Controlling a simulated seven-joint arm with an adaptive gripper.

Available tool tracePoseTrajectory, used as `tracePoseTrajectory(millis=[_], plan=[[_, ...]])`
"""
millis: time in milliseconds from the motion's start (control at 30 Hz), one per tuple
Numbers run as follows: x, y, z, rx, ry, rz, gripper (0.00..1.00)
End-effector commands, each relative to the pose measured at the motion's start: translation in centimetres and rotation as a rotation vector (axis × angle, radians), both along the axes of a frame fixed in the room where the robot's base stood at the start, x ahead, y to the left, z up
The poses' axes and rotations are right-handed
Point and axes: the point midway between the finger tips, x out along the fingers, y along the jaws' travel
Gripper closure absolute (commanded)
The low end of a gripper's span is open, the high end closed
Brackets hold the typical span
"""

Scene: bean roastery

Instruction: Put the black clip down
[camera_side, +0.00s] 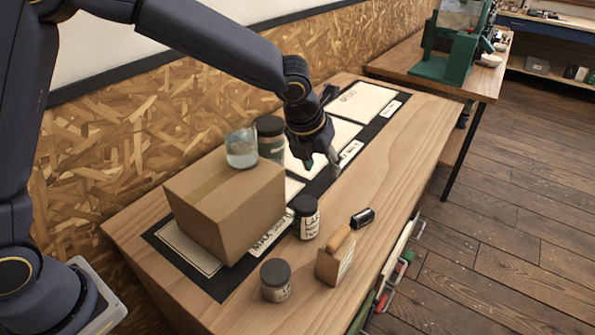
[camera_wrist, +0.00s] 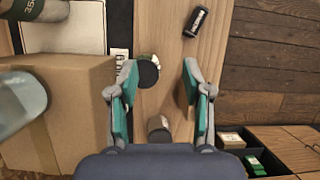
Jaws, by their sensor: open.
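My gripper (camera_side: 332,165) is open and points down, high over the wooden table; in the wrist view its two teal-padded fingers (camera_wrist: 160,84) stand apart with nothing held between them. I cannot surely make out the black clip. A small black piece with a pale label (camera_side: 362,217) lies on the bare wood near the front edge; it also shows ahead of the fingers in the wrist view (camera_wrist: 196,24). A dark shape (camera_side: 328,94) sits at the far edge of the mat, too small to tell. A black-lidded jar (camera_side: 306,218) stands below the gripper.
A cardboard box (camera_side: 225,205) carries a glass beaker (camera_side: 241,148), with a green-labelled jar (camera_side: 271,138) behind. A black mat (camera_side: 218,289) holds pale cards. Another dark-lidded jar (camera_side: 275,281) and a small wooden block (camera_side: 334,262) stand near the front. Bare wood (camera_side: 400,160) is clear toward the far right.

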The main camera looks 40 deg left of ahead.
Motion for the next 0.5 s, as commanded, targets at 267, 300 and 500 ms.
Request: tracePoseTrajectory(millis=[267, 300, 500], plan=[[-11.6, 13.3, 10.1, -0.425, -0.123, 1.313, 0.51], [-13.7, 14.6, 10.8, -0.522, -0.136, 1.507, 0.51], [-22.7, 18.2, 11.6, -1.010, -0.098, 2.302, 0.51]])
